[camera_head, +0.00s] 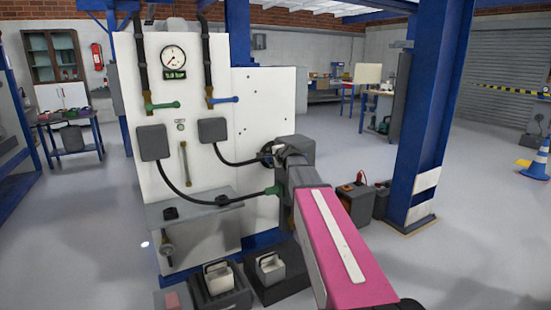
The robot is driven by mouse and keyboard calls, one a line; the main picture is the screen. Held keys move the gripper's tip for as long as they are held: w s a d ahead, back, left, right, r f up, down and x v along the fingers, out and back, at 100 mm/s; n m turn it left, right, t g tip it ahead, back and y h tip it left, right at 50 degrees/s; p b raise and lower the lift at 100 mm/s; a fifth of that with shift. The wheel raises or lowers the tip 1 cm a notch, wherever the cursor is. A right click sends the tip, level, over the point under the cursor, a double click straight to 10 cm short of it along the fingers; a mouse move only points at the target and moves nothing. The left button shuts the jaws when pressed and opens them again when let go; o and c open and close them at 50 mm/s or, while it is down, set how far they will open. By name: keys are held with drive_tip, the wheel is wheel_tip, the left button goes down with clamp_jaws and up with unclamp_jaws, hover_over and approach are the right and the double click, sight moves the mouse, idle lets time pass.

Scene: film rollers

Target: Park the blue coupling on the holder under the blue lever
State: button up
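The blue lever (224,99) sticks out to the right from the right black pipe on the white panel. A grey box (212,130) sits below it, with a black hose (235,162) running right to my gripper (268,151). No blue coupling shows clearly; the hose end is hidden at my gripper. I cannot tell whether the fingers are closed on it. Below the panel, a grey shelf (200,208) carries two dark round holders, the left one (170,213) and the right one (223,200), which stands under the blue lever. Both look empty.
A green lever (162,106) is on the left pipe. A second hose (205,198) ends in a green coupling (272,191) beside my arm. Dark bins with pale containers (218,278) stand on the floor below. A blue column (415,120) rises at right.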

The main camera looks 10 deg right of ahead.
drive_tip(key=shift+c, duration=0.3)
drive_tip(key=c, duration=1)
drive_tip(key=shift+s+a, duration=0.15)
drive_tip(key=shift+a, duration=0.45)
drive_tip(key=shift+c, duration=0.2)
drive_tip(key=shift+s+a, duration=0.1)
drive_tip(key=shift+a, duration=0.25)
drive_tip(key=shift+s+a, duration=0.25)
drive_tip(key=shift+a, duration=0.5)
drive_tip(key=shift+s+a, duration=0.2)
drive_tip(key=shift+a, duration=0.5)
drive_tip(key=w+a+f+m+t+y, duration=0.15)
drive_tip(key=a+f+m+y, duration=0.25)
drive_tip(key=a+m, duration=0.45)
drive_tip(key=w+a+f+m+g+y, duration=0.1)
drive_tip(key=w+a+f+m+y, duration=0.3)
drive_tip(key=a, duration=0.7)
drive_tip(key=shift+m+t+h, duration=0.25)
drive_tip(key=shift+m+h, duration=0.05)
drive_tip(key=shift+m, duration=0.25)
drive_tip(key=shift+s+d+f, duration=0.1)
drive_tip(key=shift+s+f, duration=0.2)
drive_tip(key=shift+f, duration=1.05)
drive_tip(key=shift+s+d+f, duration=0.1)
drive_tip(key=shift+s+f, duration=0.15)
drive_tip(key=shift+f, duration=1.1)
drive_tip(key=shift+s+f, duration=0.3)
drive_tip(key=shift+f, duration=1.05)
